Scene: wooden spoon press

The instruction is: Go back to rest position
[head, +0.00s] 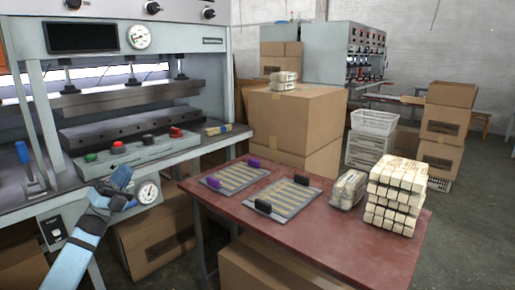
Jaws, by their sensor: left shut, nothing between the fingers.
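My left gripper (131,203) is shut and empty. It is in front of the press (120,97) at the lower left, beside the press's lower gauge and below its button panel (135,154). No contact between the gripper and the press can be made out. My right gripper is not in view. Two flat slotted trays lie on the red table: one with purple handles (229,179) and one with black handles (283,198). Both hold pale strips in rows.
Stacked pale wooden bundles (396,195) and a wrapped bundle (348,189) sit at the right of the red table (330,243). Cardboard boxes (297,118) stand behind it, with a white basket (374,122) to their right. More boxes lie under the press and table. Open floor lies at right.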

